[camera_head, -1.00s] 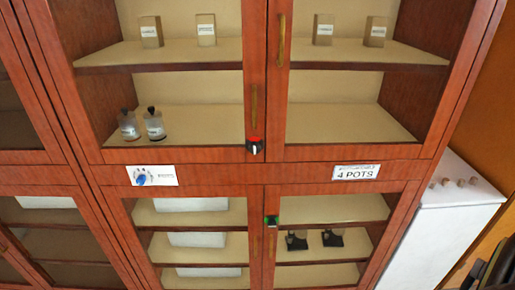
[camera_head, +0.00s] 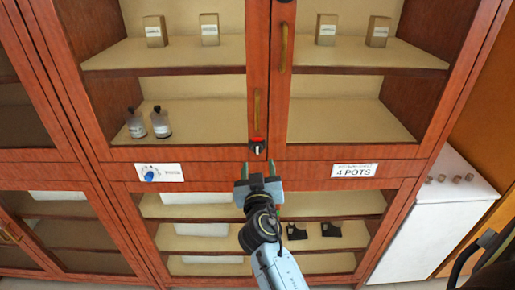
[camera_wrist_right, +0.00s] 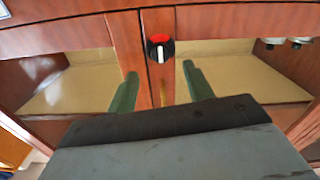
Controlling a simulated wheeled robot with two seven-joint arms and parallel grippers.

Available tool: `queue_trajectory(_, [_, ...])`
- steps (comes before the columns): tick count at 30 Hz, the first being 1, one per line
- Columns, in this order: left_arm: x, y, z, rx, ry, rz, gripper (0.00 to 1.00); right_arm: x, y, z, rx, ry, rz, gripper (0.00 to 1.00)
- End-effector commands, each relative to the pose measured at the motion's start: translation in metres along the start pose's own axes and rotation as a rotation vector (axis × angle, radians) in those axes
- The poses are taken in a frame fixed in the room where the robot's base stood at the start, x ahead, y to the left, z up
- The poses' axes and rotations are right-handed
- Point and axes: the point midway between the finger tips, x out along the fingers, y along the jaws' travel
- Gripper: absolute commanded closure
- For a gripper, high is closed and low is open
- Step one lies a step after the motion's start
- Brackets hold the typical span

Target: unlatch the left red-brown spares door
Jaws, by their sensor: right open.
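A round latch knob (camera_head: 257,146) in red and black with a white bar sits on the frame at the bottom of the upper left red-brown glazed door (camera_head: 180,155). My right gripper (camera_head: 259,168) is open and empty, just below the knob. In the wrist view its green fingers (camera_wrist_right: 160,82) stand apart on either side of the knob's line, not touching it. I cannot read which door is marked spares. My left gripper is not seen.
Brass handles (camera_head: 284,48) run along the door edges above. A white label with a blue dial (camera_head: 148,174) is at left, a "4 POTS" label (camera_head: 354,170) at right. Bottles (camera_head: 160,122) and small boxes stand on shelves. A white cabinet (camera_head: 430,215) stands at right.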

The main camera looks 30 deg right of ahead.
Motion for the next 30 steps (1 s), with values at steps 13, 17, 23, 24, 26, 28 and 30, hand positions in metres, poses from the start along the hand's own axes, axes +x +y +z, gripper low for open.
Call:
queue_trajectory(13, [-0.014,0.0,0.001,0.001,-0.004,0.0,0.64,0.069,-0.001,0.0,-0.002,0.0,-0.002,0.49])
queue_trajectory(17, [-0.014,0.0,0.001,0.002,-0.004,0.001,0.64,0.074,-0.001,0.0,0.0,0.0,-0.002,0.49])
queue_trajectory(23, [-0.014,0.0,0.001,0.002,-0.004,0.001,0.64,0.075,-0.001,0.001,0.0,-0.001,-0.002,0.49])
queue_trajectory(24, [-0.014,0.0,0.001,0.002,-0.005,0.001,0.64,0.075,-0.001,0.001,0.0,-0.001,-0.002,0.49])
queue_trajectory(26, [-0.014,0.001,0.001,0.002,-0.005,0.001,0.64,0.075,-0.001,0.001,0.0,-0.001,-0.002,0.54])
queue_trajectory(28, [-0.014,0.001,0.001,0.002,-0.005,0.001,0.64,0.075,-0.001,0.001,0.0,-0.001,-0.002,0.63])
queue_trajectory(30, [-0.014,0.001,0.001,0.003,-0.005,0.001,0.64,0.075,-0.001,0.001,0.0,-0.001,-0.002,0.72])
